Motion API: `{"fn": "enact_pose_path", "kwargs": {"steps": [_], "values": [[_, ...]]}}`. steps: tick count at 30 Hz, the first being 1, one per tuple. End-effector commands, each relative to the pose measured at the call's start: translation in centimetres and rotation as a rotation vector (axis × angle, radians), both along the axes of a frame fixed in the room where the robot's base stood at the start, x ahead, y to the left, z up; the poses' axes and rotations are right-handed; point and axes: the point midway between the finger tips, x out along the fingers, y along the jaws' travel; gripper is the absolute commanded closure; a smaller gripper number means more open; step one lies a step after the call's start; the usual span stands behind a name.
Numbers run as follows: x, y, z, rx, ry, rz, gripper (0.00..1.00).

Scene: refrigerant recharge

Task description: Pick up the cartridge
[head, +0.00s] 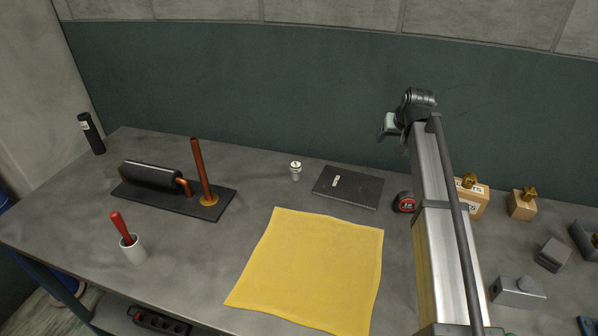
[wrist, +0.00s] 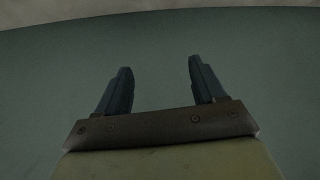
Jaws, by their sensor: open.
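A small silver-white cylinder (head: 295,171) stands upright on the grey table, behind the yellow cloth. It may be the cartridge. A taller black cylinder with a white label (head: 91,134) stands at the table's far left corner; I cannot tell for sure which of the two is the cartridge. My gripper (wrist: 160,66) is open and empty, its two dark fingers apart before a plain green surface. In the head view the end of my arm is raised in front of the green back panel, right of the small cylinder and away from both cylinders.
A yellow cloth (head: 310,270) covers the middle front. A black base (head: 205,208) carries a black drum and an upright copper pipe (head: 200,168). Also present are a white cup (head: 133,250) with a red-handled tool, a dark flat book (head: 348,187), a tape measure (head: 404,202) and boxes (head: 522,205).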

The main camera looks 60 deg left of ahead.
Motion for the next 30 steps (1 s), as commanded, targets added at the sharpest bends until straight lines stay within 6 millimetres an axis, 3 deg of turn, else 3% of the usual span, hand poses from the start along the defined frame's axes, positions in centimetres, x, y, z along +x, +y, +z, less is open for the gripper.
{"fn": "enact_pose_path", "kwargs": {"steps": [1,6,12,15,21,30], "values": [[-2.6,1.8,0.0,-0.017,0.004,0.036,0.31],[-11.0,6.2,-0.1,-0.08,0.013,0.147,0.31],[-19.9,9.7,-0.1,-0.145,0.017,0.26,0.31],[-23.2,10.7,-0.1,-0.17,0.017,0.299,0.31],[-26.3,11.5,-0.2,-0.194,0.016,0.336,0.31],[-26.3,12.4,-2.4,-0.197,0.016,0.339,0.31]]}}
